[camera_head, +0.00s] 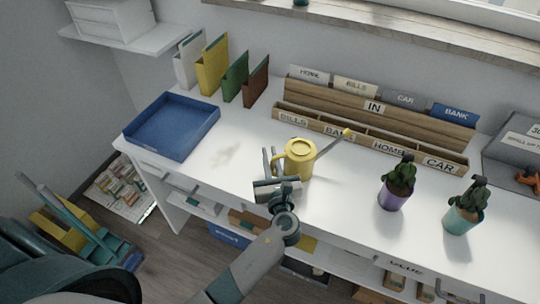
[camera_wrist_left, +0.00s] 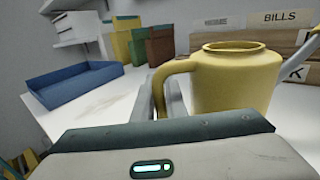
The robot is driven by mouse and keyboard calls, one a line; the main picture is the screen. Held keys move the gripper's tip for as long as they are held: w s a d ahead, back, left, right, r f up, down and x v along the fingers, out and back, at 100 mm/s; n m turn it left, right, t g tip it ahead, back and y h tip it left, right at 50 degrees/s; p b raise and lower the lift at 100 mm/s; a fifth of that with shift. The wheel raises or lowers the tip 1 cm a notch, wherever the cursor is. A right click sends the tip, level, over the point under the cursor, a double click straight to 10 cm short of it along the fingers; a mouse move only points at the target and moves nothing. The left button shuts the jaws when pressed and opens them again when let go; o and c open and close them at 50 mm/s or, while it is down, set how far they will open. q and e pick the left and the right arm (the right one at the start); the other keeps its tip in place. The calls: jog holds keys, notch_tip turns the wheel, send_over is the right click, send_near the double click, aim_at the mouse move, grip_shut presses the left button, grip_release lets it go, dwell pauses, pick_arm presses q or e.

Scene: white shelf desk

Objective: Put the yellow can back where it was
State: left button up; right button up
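The yellow can (camera_head: 299,160) is a watering can with a long thin spout pointing right and a handle on its left. It is upright over the middle of the white desk; I cannot tell whether its base touches the desktop. It also shows large in the left wrist view (camera_wrist_left: 235,82). My left gripper (camera_head: 272,160) is at the can's left side, its fingers closed around the handle, which shows between them in the left wrist view. The lower handle is hidden by the gripper. My right gripper is not in view.
A blue tray (camera_head: 172,127) and upright folders (camera_head: 212,66) are at the left. A wooden sorter (camera_head: 370,135) is behind the can. Purple (camera_head: 393,195) and teal (camera_head: 461,217) potted plants stand to the right. The desktop between tray and can is free, with a faint dark patch.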

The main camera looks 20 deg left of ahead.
pick_arm(q)
jog(key=o, duration=0.3)
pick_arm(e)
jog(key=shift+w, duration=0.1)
pick_arm(q)
jog(key=shift+r, duration=0.15)
